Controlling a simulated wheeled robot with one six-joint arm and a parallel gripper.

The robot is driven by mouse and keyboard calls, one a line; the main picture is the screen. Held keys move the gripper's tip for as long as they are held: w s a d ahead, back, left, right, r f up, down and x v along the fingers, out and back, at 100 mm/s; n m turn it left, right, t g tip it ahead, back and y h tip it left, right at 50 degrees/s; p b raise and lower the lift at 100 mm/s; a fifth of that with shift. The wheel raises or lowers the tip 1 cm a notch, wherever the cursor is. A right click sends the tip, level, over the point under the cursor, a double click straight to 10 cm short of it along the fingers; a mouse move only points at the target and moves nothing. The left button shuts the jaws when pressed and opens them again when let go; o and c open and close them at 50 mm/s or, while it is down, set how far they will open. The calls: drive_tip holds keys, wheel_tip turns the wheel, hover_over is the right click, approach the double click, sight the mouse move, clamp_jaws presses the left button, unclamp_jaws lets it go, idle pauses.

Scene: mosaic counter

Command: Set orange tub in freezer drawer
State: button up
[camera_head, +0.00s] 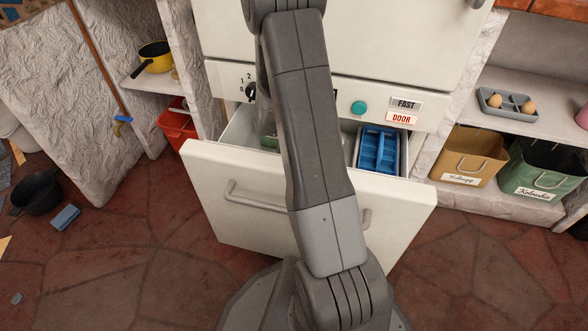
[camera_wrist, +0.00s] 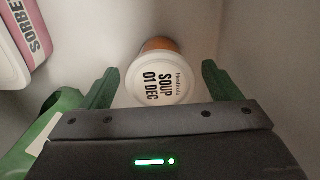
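The orange tub (camera_wrist: 160,44) shows in the wrist view, mostly hidden under its white lid (camera_wrist: 162,78), which reads "SOUP 01 DEC". It is between pale walls that look like the inside of the freezer drawer. My gripper (camera_wrist: 160,68) is open, its green fingers on either side of the lid with visible gaps. The freezer drawer (camera_head: 222,190) is pulled open in the head view. My arm crosses in front of it and hides its middle, so the tub and my gripper do not show there.
A pink and white sorbet box (camera_wrist: 22,35) is left of the tub; a green item (camera_wrist: 55,105) lies beside the left finger. A blue divided tray (camera_head: 378,150) sits at the drawer's right. A shelf with brown (camera_head: 468,155) and green bins (camera_head: 542,168) stands to the right.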

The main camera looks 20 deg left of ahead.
wheel_tip(320, 180, up, 12)
drive_tip(key=p, duration=0.5)
drive_tip(key=shift+r, duration=0.2)
idle(1.0)
